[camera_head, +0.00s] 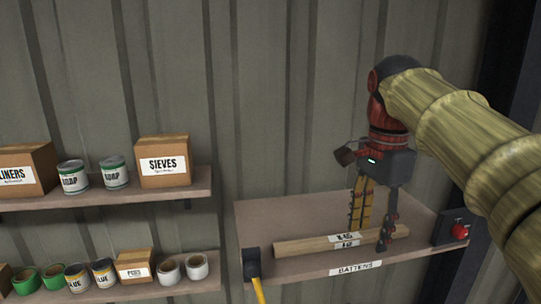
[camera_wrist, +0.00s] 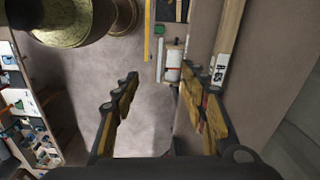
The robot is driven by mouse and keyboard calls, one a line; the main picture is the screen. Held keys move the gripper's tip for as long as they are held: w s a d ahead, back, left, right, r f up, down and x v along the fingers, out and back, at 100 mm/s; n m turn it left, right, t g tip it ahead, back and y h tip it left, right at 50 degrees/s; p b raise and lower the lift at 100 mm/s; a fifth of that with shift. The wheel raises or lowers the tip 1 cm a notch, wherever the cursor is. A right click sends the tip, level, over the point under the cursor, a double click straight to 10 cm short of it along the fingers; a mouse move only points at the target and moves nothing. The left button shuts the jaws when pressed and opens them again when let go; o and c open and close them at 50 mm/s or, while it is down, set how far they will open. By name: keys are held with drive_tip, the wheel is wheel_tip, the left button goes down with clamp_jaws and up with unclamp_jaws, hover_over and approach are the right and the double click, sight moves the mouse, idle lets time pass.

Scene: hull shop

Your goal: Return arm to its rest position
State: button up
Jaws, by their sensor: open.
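My arm comes in from the right in the head view. My gripper (camera_head: 371,238) hangs fingers-down over the battens shelf (camera_head: 262,215). Its fingers are apart, and it also shows open in the wrist view (camera_wrist: 160,85), with only grey floor and distant items between the fingers. Wooden battens (camera_head: 290,246) with white number labels lie on the shelf. In the head view the fingers overlap their right part; whether they touch cannot be told. In the wrist view a labelled batten (camera_wrist: 231,32) lies outside the right finger.
A dark bracket with a yellow handle (camera_head: 257,287) is at the shelf's left front corner. A box with a red button (camera_head: 459,231) is at its right end. Left shelves hold a SIEVES box (camera_head: 163,162), soap cans (camera_head: 114,173) and glue cans (camera_head: 103,272). A corrugated wall stands behind.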

drive_tip(key=w+f+n+t, duration=0.1)
drive_tip(key=w+f+n, duration=0.2)
drive_tip(key=f+n, duration=0.25)
drive_tip(key=s+f+n+t+b, duration=0.1)
drive_tip(key=s+f+n+b, duration=0.2)
drive_tip(key=f, duration=1)
drive_tip(key=s+f+n+t+b, duration=0.1)
drive_tip(key=s+f+n+b, duration=0.2)
drive_tip(key=s+f+b, duration=0.7)
drive_tip(key=s+f+n+t+b, duration=0.2)
drive_tip(key=s+f+b, duration=0.4)
drive_tip(key=f+b, duration=0.5)
wheel_tip(320, 180, down, 7)
drive_tip(key=shift+s+n+b, duration=0.25)
drive_tip(key=shift+n+b, duration=0.1)
drive_tip(key=shift+n, duration=0.1)
